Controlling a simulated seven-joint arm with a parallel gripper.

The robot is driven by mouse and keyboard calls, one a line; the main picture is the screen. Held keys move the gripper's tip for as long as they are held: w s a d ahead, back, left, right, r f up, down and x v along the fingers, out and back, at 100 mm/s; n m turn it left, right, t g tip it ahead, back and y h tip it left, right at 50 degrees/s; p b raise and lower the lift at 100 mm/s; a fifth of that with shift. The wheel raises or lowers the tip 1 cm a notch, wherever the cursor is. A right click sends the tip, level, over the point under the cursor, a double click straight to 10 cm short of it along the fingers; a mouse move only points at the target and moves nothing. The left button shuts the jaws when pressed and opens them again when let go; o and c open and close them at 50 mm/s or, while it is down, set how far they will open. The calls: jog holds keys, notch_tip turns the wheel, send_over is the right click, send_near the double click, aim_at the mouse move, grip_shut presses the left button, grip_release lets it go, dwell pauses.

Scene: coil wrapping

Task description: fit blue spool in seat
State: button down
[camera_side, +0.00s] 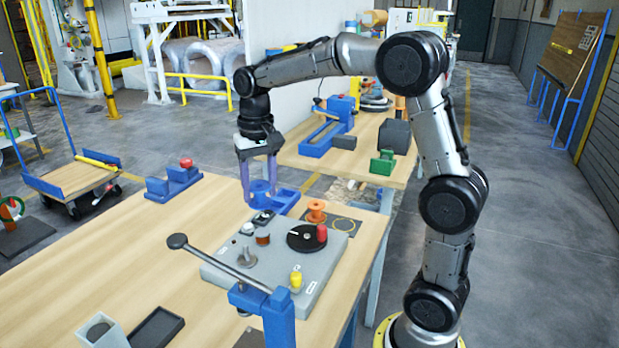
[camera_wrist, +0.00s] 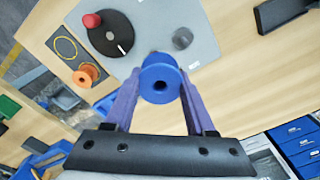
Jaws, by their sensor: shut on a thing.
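My gripper (camera_side: 260,195) points down above the back left edge of the grey work plate (camera_side: 325,262). It is shut on the blue spool (camera_wrist: 161,80), which sits between the purple fingertips with its flange and dark centre hole facing the wrist camera. In the side view the spool (camera_side: 260,187) is partly hidden by the fingers. The spool looks raised above the table and plate; the exact gap cannot be told. No part is clearly recognisable as the seat. In the wrist view, the spool hides what is directly beneath it.
An orange spool (camera_side: 316,211) stands on a dark mat (camera_side: 344,224) with yellow rings. A blue tray (camera_side: 284,202) lies behind.

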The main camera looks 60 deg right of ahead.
jog(key=shift+n, duration=0.8)
jog(key=a, duration=0.1)
jog(key=w+a, duration=0.1)
jog(key=a, duration=0.1)
jog(key=a+f, duration=0.1)
jog(key=a, duration=0.1)
jog(key=shift+w+a+f, duration=0.1)
jog(key=shift+w, duration=0.15)
jog(key=shift+f, duration=2.9)
jog(key=shift+f, duration=2.55)
jog(key=shift+c, duration=0.8)
grip_release()
